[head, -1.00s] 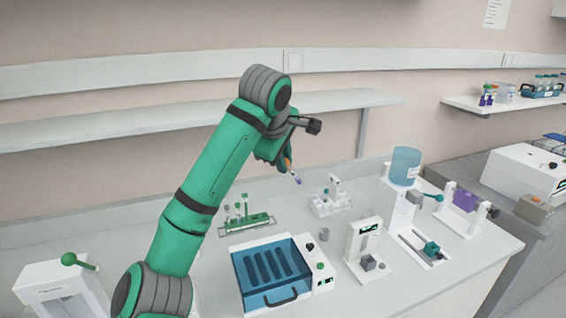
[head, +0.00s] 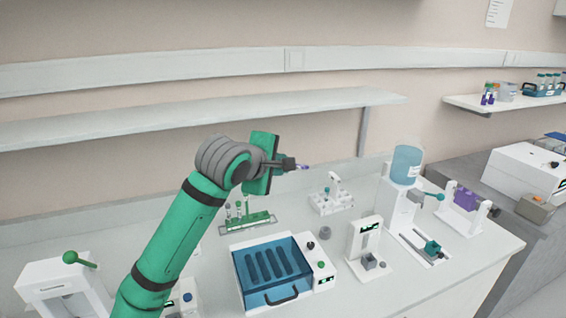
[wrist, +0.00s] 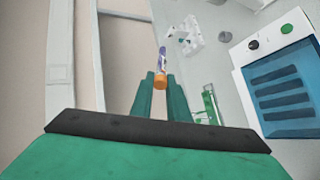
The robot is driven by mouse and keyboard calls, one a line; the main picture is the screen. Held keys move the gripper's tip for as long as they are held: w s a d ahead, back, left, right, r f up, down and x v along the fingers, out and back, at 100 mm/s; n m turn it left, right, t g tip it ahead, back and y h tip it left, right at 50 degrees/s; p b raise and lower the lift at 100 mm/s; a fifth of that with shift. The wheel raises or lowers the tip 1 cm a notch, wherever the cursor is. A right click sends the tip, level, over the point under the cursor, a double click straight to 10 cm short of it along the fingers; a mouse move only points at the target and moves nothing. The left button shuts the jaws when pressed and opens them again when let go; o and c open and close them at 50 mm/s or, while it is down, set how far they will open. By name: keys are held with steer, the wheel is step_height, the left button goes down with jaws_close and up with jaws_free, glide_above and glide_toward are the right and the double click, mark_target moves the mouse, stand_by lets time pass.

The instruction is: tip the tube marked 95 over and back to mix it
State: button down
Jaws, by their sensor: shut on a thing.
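My gripper (head: 289,163) is raised above the back of the bench, shut on a small tube (head: 303,167). In the wrist view my gripper (wrist: 160,92) has its two green fingers on either side of the tube (wrist: 161,62). The tube's orange end is between the fingers, and its pale and purple part sticks out beyond them. In the head view the tube lies close to level, pointing right. Its mark cannot be read.
Below are a green rack (head: 249,221) with several tubes and a white rack (head: 329,204). A blue-lidded machine (head: 270,268), a white stand (head: 364,248) and a blue container on a stand (head: 406,165) fill the bench. A wall shelf (head: 200,122) runs behind.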

steer(key=t+h, duration=0.1)
steer(key=f+n+t+h, duration=0.1)
steer(key=t, duration=0.1)
steer(key=t+h, duration=0.1)
steer(key=t, duration=0.1)
steer(key=shift+s+f+n, duration=0.1)
steer(key=shift+f+n, duration=0.3)
steer(key=shift+w+d+f+n+t+h, duration=0.1)
steer(key=shift+f+n+t+h, duration=0.2)
steer(key=shift+t, duration=0.55)
steer(key=shift+w+f+n+t+h, duration=0.1)
steer(key=shift+n+t+h, duration=0.25)
steer(key=shift+t, duration=0.45)
steer(key=shift+d+f+n+t+h, duration=0.15)
steer(key=shift+n+t+h, duration=0.2)
steer(key=shift+t, duration=0.5)
steer(key=shift+a+f+t, duration=0.1)
steer(key=shift+t, duration=0.3)
steer(key=shift+r+g, duration=0.2)
steer(key=shift+g, duration=0.4)
